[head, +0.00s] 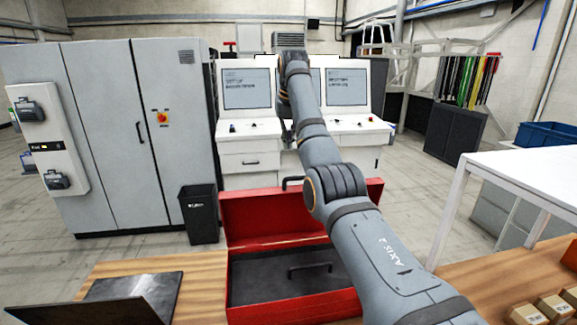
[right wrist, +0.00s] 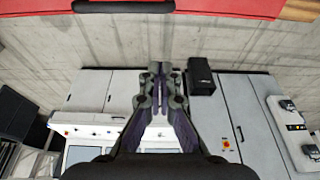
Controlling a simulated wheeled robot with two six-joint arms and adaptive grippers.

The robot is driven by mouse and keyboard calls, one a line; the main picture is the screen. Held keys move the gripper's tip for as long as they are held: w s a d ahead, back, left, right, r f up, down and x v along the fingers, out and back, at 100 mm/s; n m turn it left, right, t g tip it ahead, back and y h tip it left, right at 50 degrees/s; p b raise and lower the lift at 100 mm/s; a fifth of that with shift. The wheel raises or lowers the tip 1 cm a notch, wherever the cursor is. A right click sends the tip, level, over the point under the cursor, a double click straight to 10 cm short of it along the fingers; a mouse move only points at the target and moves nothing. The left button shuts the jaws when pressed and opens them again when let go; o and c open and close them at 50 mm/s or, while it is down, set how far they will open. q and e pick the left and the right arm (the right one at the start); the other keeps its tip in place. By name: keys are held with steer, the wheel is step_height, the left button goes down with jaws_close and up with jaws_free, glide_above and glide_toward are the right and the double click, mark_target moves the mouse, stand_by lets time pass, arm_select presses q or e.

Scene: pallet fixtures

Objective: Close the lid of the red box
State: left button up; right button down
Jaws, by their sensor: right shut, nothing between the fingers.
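The red box (head: 293,306) stands on the wooden table in the head view. Its lid (head: 262,216) is open, standing up at the back with a dark handle (head: 291,181) on its upper edge. My right arm reaches over the box and covers part of its right side and lid. My right gripper (right wrist: 159,75) is shut and empty in the right wrist view, mostly hidden behind my arm in the head view. A red edge of the lid (right wrist: 225,6) crosses the top of the right wrist view, apart from the fingertips. My left gripper is not in view.
A grey tray with a handle (head: 310,268) lies inside the box. A dark flat plate (head: 140,290) lies on the table at left. Small cartons (head: 553,306) sit at lower right beside a white table (head: 530,172). Control consoles (head: 248,135) stand beyond the box.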

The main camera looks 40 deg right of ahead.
steer(key=f+p, duration=0.2)
steer(key=p, duration=0.4)
glide_above(289, 187)
steer(key=w, duration=0.1)
steer(key=f, duration=0.7)
steer(key=shift+d+f, duration=0.15)
steer(key=shift+d, duration=0.2)
steer(key=shift+s+a, duration=0.25)
steer(key=shift+s, duration=0.2)
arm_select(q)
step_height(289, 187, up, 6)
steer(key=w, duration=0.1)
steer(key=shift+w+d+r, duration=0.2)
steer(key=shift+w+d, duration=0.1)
arm_select(e)
steer(key=shift+a, duration=0.1)
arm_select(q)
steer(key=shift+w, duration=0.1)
arm_select(e)
steer(key=shift+f, duration=0.1)
